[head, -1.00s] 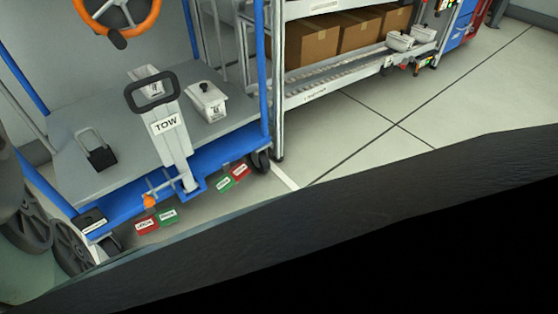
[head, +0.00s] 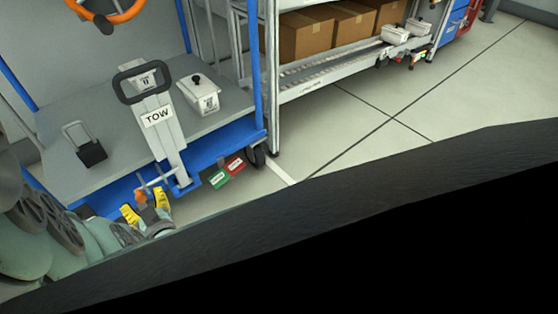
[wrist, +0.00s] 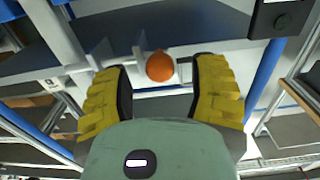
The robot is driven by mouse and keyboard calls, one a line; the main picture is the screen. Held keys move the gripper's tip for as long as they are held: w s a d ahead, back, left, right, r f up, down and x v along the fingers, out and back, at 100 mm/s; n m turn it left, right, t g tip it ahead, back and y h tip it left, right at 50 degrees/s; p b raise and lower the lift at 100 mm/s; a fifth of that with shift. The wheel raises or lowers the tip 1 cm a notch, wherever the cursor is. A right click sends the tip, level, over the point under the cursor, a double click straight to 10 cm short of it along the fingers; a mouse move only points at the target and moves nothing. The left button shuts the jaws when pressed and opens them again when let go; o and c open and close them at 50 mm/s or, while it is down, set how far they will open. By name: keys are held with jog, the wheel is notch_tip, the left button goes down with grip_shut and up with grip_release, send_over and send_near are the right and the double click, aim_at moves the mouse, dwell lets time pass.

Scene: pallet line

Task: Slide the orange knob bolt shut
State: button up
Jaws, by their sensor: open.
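The orange knob (head: 141,196) of the bolt is at the front edge of the blue cart (head: 215,147), left of the TOW handle post. In the wrist view the knob (wrist: 160,66) is a round orange ball, ahead of and between the two yellow fingertips. My gripper (head: 146,208) is open, with one yellow finger on each side of the knob in the picture. It also shows in the wrist view (wrist: 161,88). I cannot tell whether a finger touches the knob. My arm and gripper hide the signs below the bolt.
The TOW handle (head: 157,110) rises just right of the bolt. A padlock (head: 88,148) and white boxes (head: 199,93) are on the cart deck. Green and red signs (head: 227,173) hang at the right. A shelf with cardboard boxes (head: 307,36) stands behind; the floor at right is clear.

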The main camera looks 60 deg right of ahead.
jog(key=shift+x, duration=0.9)
jog(key=shift+o, duration=0.3)
